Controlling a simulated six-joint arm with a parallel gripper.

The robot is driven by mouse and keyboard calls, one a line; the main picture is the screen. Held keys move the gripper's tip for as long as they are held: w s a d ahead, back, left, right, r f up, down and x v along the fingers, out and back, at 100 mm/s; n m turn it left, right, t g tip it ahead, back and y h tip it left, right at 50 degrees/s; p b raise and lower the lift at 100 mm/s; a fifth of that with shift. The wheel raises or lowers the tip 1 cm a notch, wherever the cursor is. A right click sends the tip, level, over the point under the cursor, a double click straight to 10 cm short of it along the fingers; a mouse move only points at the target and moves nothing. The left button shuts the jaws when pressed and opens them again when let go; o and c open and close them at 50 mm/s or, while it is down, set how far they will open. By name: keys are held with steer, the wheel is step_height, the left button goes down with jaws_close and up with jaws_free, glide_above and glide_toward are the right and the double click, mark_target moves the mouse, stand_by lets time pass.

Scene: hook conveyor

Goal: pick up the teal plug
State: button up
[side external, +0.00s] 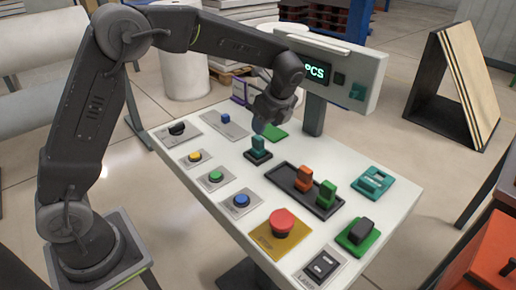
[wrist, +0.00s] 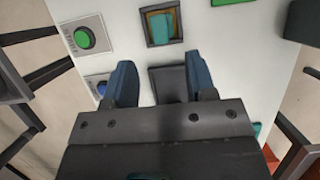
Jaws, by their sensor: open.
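The teal plug (side external: 258,143) stands upright in a small dark square socket (side external: 257,156) near the middle of the white panel. In the wrist view the teal plug (wrist: 161,27) shows from above, inside the dark square frame of its socket (wrist: 148,42). My gripper (wrist: 160,80) is open, with its two dark blue fingers apart and nothing between them. The plug lies beyond the fingertips, towards the top of the wrist picture. In the side view my gripper (side external: 262,122) hangs above and behind the plug, and its fingers are hard to make out.
A black tray (side external: 280,178) holds an orange plug (side external: 304,177) and a green plug (side external: 326,193). A teal bracket (side external: 373,182), red button (side external: 282,221) and several smaller buttons surround it. A display (side external: 335,74) stands on a post at the panel's back edge.

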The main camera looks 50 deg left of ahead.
mark_target(258, 139)
steer(key=x, duration=0.8)
steer(key=shift+a, duration=0.2)
steer(key=shift+c, duration=0.4)
jaws_close()
